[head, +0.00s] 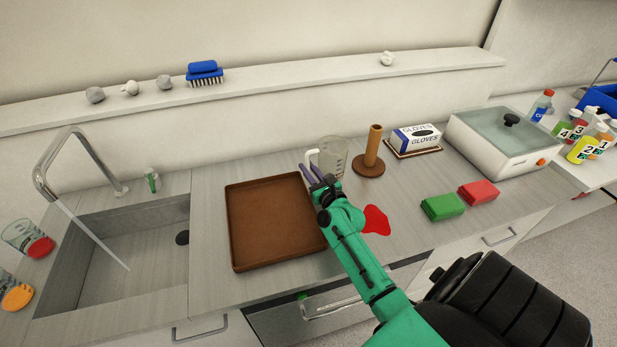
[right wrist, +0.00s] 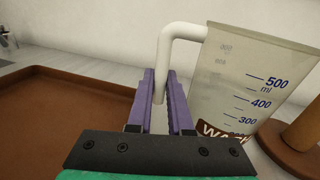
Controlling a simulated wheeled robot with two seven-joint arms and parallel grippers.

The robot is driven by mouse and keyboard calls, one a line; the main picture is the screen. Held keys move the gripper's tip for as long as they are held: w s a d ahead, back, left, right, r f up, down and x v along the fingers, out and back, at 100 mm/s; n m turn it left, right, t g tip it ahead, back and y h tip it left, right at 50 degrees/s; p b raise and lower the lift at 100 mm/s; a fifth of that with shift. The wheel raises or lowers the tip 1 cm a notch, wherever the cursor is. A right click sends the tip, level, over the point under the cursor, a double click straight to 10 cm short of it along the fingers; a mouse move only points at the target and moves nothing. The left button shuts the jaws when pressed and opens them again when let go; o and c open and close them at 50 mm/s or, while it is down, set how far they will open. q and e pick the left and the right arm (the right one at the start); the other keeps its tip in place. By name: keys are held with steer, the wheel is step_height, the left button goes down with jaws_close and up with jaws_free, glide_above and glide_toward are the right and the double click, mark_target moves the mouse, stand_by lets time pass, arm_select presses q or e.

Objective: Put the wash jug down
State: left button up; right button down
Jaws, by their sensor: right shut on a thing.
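The wash jug (head: 334,158) is a clear measuring jug with a white handle (head: 311,161). It is at the back of the counter, just past the brown tray's back right corner. My right gripper (head: 318,174) is shut on the handle. In the right wrist view the purple fingers (right wrist: 161,85) lie on both sides of the handle (right wrist: 180,34), and the jug (right wrist: 250,85), with volume marks and a partly hidden label, is to their right. I cannot tell whether its base touches the counter. My left gripper is not in view.
The brown tray (head: 238,220) is empty. A wooden post on a round base (head: 370,165) stands right of the jug, before a glove box (head: 416,138). A red patch (head: 376,220) marks the counter near my arm.

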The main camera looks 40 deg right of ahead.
steer(key=shift+s+f, duration=0.1)
steer(key=shift+f, duration=0.8)
steer(key=shift+s+f, duration=0.1)
steer(key=shift+f, duration=0.15)
steer(key=c, duration=0.8)
jaws_free()
steer(key=shift+a, duration=0.1)
steer(key=shift+c, duration=0.2)
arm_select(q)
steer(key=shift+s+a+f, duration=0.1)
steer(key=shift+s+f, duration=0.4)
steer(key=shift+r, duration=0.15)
arm_select(e)
steer(key=s, duration=0.3)
steer(key=s+a+b, duration=0.1)
steer(key=s, duration=0.3)
steer(key=s+b, duration=0.1)
steer(key=s, duration=0.3)
steer(key=shift+a, duration=0.3)
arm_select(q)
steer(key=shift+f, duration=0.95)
arm_select(e)
steer(key=shift+s+r, duration=0.2)
steer(key=shift+s, duration=0.25)
